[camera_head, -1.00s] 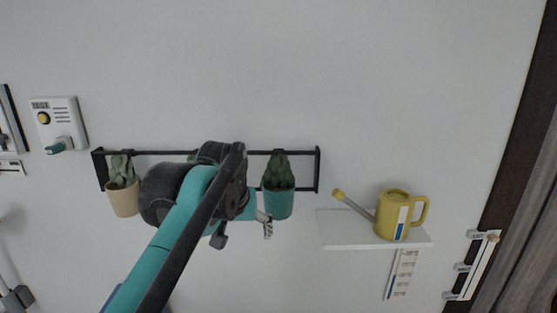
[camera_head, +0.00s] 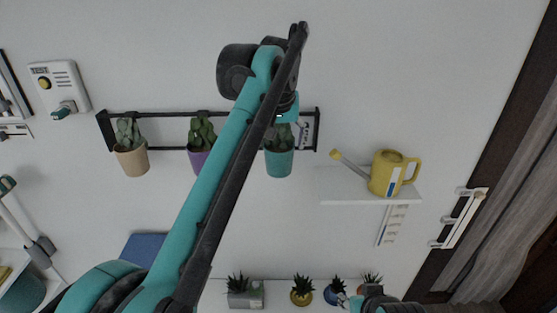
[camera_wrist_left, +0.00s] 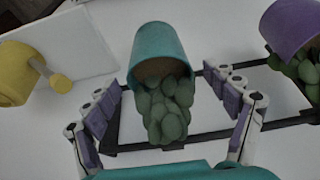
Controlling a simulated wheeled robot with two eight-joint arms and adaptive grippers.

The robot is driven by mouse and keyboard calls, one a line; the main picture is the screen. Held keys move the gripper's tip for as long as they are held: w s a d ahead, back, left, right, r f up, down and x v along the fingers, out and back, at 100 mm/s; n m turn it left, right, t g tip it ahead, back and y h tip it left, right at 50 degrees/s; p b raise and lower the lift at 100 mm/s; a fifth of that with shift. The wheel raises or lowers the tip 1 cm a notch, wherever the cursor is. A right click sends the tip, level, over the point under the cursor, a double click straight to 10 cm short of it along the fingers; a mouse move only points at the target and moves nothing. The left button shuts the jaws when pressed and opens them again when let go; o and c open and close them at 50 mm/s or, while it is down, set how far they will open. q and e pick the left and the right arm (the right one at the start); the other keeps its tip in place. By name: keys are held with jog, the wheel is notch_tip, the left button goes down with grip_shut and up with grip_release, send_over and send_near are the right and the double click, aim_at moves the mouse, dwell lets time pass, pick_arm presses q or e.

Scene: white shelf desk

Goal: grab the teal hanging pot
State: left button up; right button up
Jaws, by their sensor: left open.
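The teal hanging pot (camera_head: 279,163) with a green plant hangs at the right end of a black wall rail in the head view. In the left wrist view the teal pot (camera_wrist_left: 158,48) appears upside down at the upper middle, its plant pointing down. My left gripper (camera_wrist_left: 170,108) is open, with one finger on each side of the plant; I see no finger closed on the pot. In the head view the left gripper (camera_head: 303,130) is partly hidden by my arm, just above the pot. Part of my right arm shows at the bottom edge, its gripper (camera_head: 344,299) small and unclear.
A purple pot (camera_head: 197,161) and a beige pot (camera_head: 132,160) hang on the same black rail (camera_head: 170,114). A yellow watering can (camera_head: 388,174) stands on a white shelf (camera_head: 345,187) to the right. Small potted plants (camera_head: 302,292) line a lower shelf.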

aim_at(279, 151)
pick_arm(q)
jog(key=x, duration=0.4)
jog(key=shift+w+f, duration=0.1)
jog(key=shift+f, duration=0.25)
jog(key=c, duration=1.7)
